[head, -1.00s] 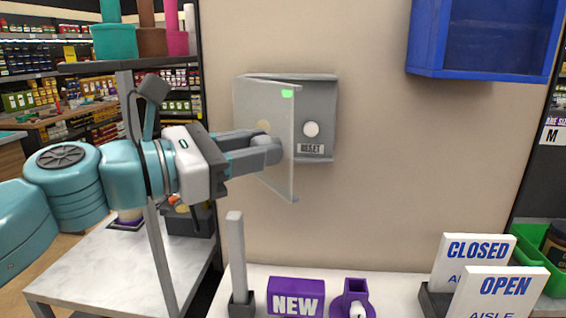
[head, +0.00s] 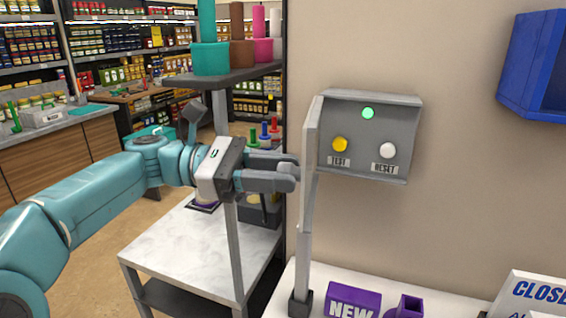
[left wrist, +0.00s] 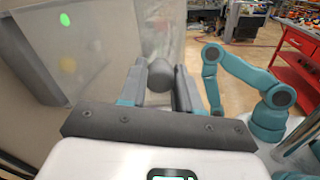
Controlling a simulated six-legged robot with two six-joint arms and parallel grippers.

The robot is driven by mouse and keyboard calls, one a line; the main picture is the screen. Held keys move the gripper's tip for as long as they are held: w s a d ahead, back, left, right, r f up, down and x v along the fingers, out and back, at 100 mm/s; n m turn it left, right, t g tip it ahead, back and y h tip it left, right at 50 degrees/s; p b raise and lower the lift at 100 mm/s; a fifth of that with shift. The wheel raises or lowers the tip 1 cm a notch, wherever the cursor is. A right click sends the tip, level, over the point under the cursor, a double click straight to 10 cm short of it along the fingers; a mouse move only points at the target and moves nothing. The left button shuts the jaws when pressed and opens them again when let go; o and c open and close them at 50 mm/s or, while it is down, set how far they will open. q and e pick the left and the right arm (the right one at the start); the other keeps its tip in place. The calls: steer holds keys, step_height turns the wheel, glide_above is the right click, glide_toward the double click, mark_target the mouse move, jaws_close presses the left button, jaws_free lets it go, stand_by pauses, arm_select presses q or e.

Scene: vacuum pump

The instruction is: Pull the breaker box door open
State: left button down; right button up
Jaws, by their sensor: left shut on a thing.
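The breaker box (head: 413,117) is a grey box on the wall, with a green light, a yellow TEST button and a white RESET button in plain sight. Its door (head: 311,140) stands swung out from the box's left side, seen almost edge-on. In the left wrist view the door is a translucent panel (left wrist: 113,45). My left gripper (head: 287,178) is at the door's left face, shut on a grey knob-like handle (left wrist: 160,72) that shows between its fingers in the left wrist view. My right gripper is not in view.
A white table (head: 190,250) with an upright post and shelf stands left of the box. Below the box is a counter with a purple NEW block (head: 353,303) and a grey upright bar (head: 303,255). A blue wall cabinet (head: 535,65) hangs at right.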

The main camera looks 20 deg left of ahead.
arm_select(q)
steer(key=shift+r, duration=0.1)
steer(key=c, duration=0.8)
jaws_free()
steer(key=s+a, duration=0.1)
steer(key=a, duration=0.4)
steer(key=s+a+p, duration=0.1)
steer(key=a, duration=0.4)
steer(key=s+a, duration=0.1)
steer(key=a, duration=0.5)
steer(key=shift+p, duration=0.3)
